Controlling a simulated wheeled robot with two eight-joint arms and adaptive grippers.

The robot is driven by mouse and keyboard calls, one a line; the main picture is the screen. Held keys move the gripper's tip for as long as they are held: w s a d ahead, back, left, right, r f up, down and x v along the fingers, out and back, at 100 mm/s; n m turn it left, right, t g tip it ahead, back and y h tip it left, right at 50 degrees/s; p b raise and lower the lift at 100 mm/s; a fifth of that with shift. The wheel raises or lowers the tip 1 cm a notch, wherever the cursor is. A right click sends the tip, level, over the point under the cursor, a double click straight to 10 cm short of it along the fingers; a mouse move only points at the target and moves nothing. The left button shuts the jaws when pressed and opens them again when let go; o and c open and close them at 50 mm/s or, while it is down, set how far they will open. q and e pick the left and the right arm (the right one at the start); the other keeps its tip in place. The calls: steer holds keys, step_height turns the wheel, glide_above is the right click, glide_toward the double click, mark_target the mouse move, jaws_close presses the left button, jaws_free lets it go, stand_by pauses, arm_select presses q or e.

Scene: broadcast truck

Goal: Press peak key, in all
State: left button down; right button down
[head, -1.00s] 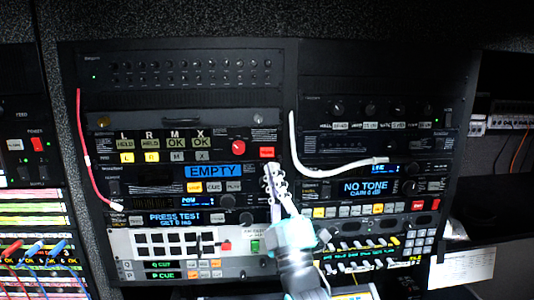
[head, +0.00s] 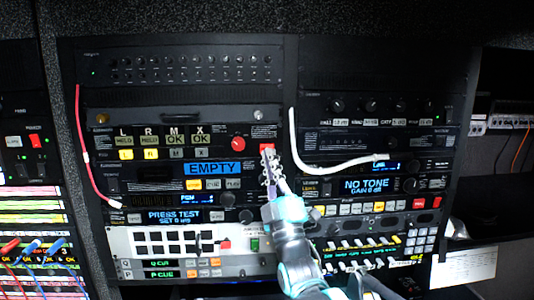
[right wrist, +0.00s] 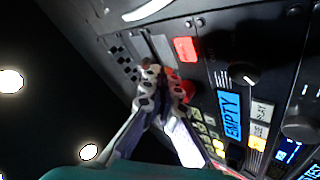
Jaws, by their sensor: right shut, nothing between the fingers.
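My right gripper (head: 267,153) is shut and empty, its fingertips pointing up at the rack face. It also shows in the right wrist view (right wrist: 162,70). A red square key (head: 267,148) sits right at the fingertips; in the wrist view the red key (right wrist: 185,49) lies just beyond them, and I cannot tell if they touch. A red round knob (head: 238,143) is left of it, on a meter panel (head: 210,133) with L, R, M, X displays and lit yellow keys. No key's "peak" lettering is legible. My left gripper is not in view.
A white cable (head: 318,171) loops close to the right of my gripper. A red cable (head: 82,130) hangs at the left. Below are an "EMPTY" display (head: 213,169), a "PRESS TEST" display (head: 172,217) and a "NO TONE" display (head: 367,186), with many neighbouring keys.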

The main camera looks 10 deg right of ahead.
steer(key=shift+w, duration=1.05)
steer(key=shift+w, duration=0.15)
stand_by(0.6)
steer(key=shift+w, duration=0.25)
steer(key=shift+w, duration=0.3)
stand_by(0.8)
steer(key=shift+s, duration=0.8)
